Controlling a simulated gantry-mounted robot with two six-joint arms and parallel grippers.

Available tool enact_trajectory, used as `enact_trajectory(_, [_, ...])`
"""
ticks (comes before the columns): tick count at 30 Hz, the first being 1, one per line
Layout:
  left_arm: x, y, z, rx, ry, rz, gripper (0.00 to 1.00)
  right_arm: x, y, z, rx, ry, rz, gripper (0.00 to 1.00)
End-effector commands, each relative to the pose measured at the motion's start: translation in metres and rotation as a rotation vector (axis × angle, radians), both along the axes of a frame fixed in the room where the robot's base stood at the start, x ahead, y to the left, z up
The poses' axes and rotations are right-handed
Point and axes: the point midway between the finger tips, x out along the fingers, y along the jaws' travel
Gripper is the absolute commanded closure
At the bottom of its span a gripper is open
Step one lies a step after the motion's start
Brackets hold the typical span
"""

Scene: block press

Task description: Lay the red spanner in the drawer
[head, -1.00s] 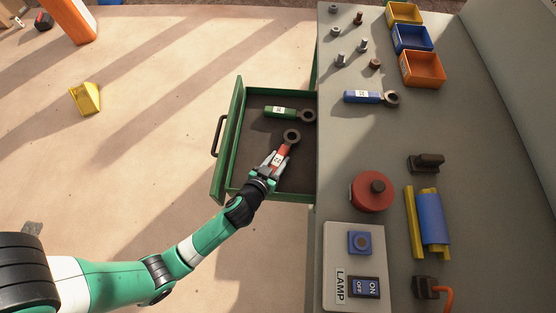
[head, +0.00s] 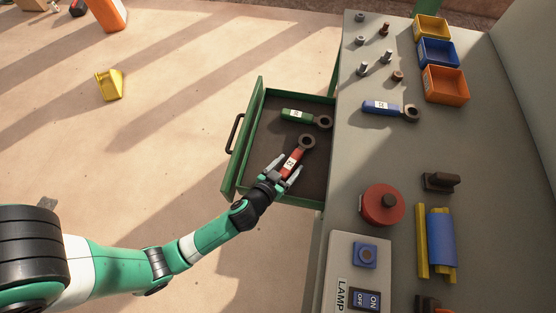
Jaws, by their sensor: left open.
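The red spanner (head: 296,156) is inside the open green drawer (head: 253,142), its dark ring end pointing up and to the right in the head view. My left gripper (head: 283,172) is open, its two fingers apart on either side of the lower end of the red spanner's handle. Whether the spanner lies flat on the drawer floor is hard to tell. A green spanner (head: 301,117) lies in the drawer above the red one. My right gripper is not in view.
The grey bench (head: 358,150) stands right of the drawer. A blue spanner (head: 386,108), a red round part (head: 381,204), a lamp switch box (head: 352,280), loose bolts and three bins, one of them orange (head: 445,84), are on it. A yellow block (head: 110,84) lies on the floor.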

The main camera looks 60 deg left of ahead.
Motion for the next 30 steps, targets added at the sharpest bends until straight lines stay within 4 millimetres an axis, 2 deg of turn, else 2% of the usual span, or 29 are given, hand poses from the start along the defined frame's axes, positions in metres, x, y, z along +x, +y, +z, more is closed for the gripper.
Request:
enact_trajectory(6, [-0.048, -0.020, 0.022, 0.001, 0.003, -0.006, 0.28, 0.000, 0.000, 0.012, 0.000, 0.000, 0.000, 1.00])
enact_trajectory(13, [-0.082, -0.033, 0.037, -0.001, 0.002, -0.003, 0.28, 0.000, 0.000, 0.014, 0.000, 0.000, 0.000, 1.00])
enact_trajectory(17, [-0.088, -0.035, 0.039, -0.001, 0.000, 0.000, 0.28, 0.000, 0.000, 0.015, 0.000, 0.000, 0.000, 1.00])
enact_trajectory(27, [-0.087, -0.035, 0.040, -0.001, -0.002, 0.001, 0.28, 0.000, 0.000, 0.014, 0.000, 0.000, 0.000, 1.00])
enact_trajectory(30, [-0.074, -0.038, 0.052, -0.013, -0.030, -0.003, 0.28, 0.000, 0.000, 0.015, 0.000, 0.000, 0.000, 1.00])
